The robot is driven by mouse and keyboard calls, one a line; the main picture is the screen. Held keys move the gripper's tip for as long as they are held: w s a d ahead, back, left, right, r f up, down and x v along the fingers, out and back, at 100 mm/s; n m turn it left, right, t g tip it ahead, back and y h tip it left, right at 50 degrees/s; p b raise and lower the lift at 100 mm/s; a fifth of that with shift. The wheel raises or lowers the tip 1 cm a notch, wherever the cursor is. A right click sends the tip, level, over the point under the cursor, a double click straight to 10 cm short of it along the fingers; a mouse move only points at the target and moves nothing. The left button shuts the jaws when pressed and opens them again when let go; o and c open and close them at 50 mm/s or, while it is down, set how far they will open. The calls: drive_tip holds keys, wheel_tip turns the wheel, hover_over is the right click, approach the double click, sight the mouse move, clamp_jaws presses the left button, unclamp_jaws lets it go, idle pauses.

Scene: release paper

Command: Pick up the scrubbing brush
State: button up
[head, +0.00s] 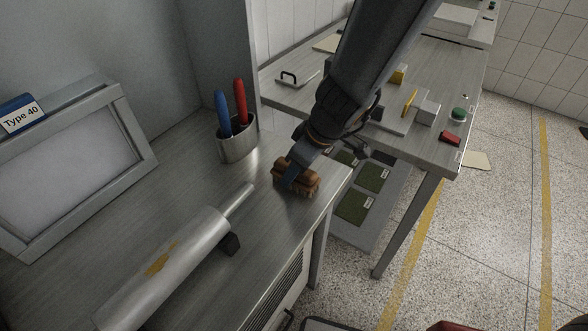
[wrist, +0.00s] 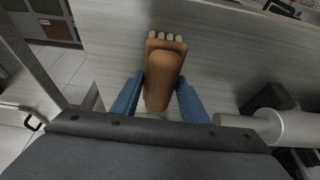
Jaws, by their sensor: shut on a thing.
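The scrubbing brush (head: 304,181) has a brown body and paler bristles. It is at the right edge of the metal counter in the head view, bristles downward. In the wrist view the brush (wrist: 164,72) lies lengthwise between my two blue fingers. My gripper (wrist: 160,95) is shut on the brush, one finger against each side. In the head view my gripper (head: 291,174) comes down over the brush and hides part of it. I cannot tell whether the bristles touch the counter.
A metal cup (head: 238,139) with red- and blue-handled tools stands behind the brush. A metal cylinder (head: 165,268) lies at the front left. A framed panel (head: 75,165) stands farther left. A second table (head: 440,150) with several parts is at the right.

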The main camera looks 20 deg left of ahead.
drive_tip(key=shift+r+p, duration=0.25)
drive_tip(key=shift+p, duration=0.05)
wheel_tip(320, 180, up, 10)
drive_tip(key=shift+f+p, duration=0.1)
drive_tip(key=shift+p, duration=0.8)
